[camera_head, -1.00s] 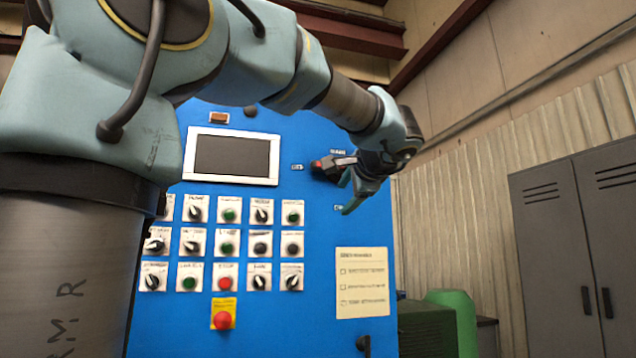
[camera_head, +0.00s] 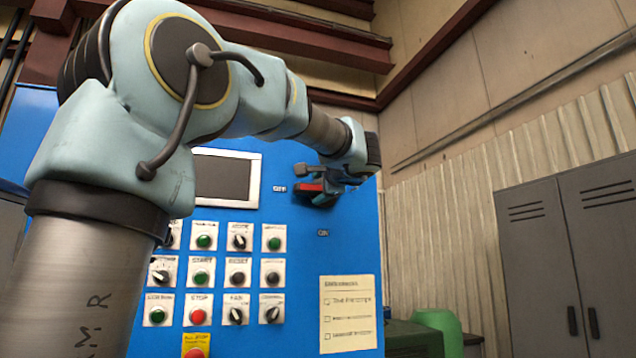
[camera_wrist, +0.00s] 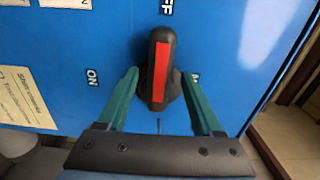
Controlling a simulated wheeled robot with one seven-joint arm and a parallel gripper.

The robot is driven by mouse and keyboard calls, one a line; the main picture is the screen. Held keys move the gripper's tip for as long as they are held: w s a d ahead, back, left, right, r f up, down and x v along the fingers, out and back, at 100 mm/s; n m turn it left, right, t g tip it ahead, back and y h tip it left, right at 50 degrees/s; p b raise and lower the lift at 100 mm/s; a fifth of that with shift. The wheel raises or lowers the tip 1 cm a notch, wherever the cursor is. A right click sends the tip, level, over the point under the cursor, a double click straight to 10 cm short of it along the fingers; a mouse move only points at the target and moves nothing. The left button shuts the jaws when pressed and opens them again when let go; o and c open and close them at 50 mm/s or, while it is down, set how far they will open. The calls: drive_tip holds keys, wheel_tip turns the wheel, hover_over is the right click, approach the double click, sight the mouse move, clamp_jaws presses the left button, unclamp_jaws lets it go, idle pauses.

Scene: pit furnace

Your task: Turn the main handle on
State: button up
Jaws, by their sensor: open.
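The main handle (camera_wrist: 160,72), black with a red stripe, is on a blue control cabinet. Its grip points toward the OFF label (camera_wrist: 167,6) in the wrist view; an ON label (camera_wrist: 92,77) is to the left. In the head view, the red of the handle (camera_head: 311,188) shows beside the OFF label (camera_head: 279,188), with the ON label (camera_head: 323,233) below. My gripper (camera_wrist: 160,75) is open, its two green fingers on either side of the handle, with gaps visible. The head view also shows my gripper (camera_head: 322,182) at the handle, partly hiding it.
The blue cabinet (camera_head: 300,290) carries several buttons and knobs, a screen (camera_head: 226,180) and a paper notice (camera_head: 347,313). To the right stand a green container (camera_head: 438,328) and grey lockers (camera_head: 560,260). Part of another label (camera_wrist: 194,77) shows behind the right finger.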

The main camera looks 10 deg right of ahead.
drive_tip(key=shift+w, duration=0.3)
clamp_jaws()
idle(0.5)
idle(0.8)
